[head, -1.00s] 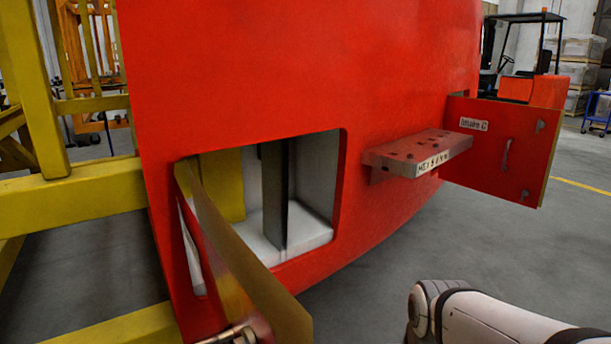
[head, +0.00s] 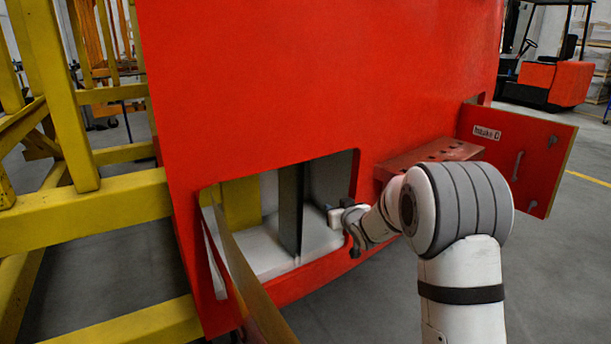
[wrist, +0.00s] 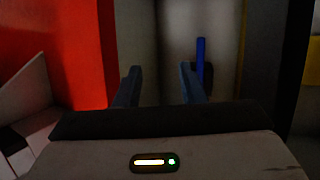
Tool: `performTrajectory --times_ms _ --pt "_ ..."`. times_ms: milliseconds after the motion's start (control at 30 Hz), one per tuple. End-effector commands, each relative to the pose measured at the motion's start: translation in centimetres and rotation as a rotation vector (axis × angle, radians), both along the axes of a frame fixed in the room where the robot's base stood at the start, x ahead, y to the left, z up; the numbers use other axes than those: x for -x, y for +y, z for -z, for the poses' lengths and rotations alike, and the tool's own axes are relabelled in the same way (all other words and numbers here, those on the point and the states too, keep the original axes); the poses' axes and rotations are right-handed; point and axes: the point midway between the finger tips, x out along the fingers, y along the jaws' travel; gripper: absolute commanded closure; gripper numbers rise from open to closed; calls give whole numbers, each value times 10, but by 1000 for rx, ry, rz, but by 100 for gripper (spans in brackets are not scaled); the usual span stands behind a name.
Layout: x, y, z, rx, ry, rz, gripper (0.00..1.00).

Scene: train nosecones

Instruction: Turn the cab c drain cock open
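In the wrist view a blue upright lever (wrist: 201,60) stands against the pale back wall of a recess, with a dark part around its lower end. I take it for the drain cock handle. My gripper (wrist: 160,84) is open, its two fingers apart with nothing visible between them. The lever shows beyond the right finger and slightly right of it; I cannot tell whether they touch. In the head view my gripper (head: 340,217) is at the right side of the open compartment (head: 268,265) in the red nosecone (head: 320,80). The lever is hidden there.
A dark upright divider (head: 291,205) stands in the compartment. An open hatch door (head: 245,280) hangs at its left. A red step (head: 430,153) juts out on the right, near my arm, with another open door (head: 515,150) beyond. Yellow framing (head: 110,215) stands left.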

Motion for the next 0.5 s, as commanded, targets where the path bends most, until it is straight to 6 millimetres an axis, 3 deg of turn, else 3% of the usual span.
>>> performTrajectory --times_ms 100,200,500 --pt "-23 31 -7 -63 -102 -98 64" --pt "-32 50 -8 -109 -167 -163 64" --pt "-44 74 -8 -166 -239 -241 64"
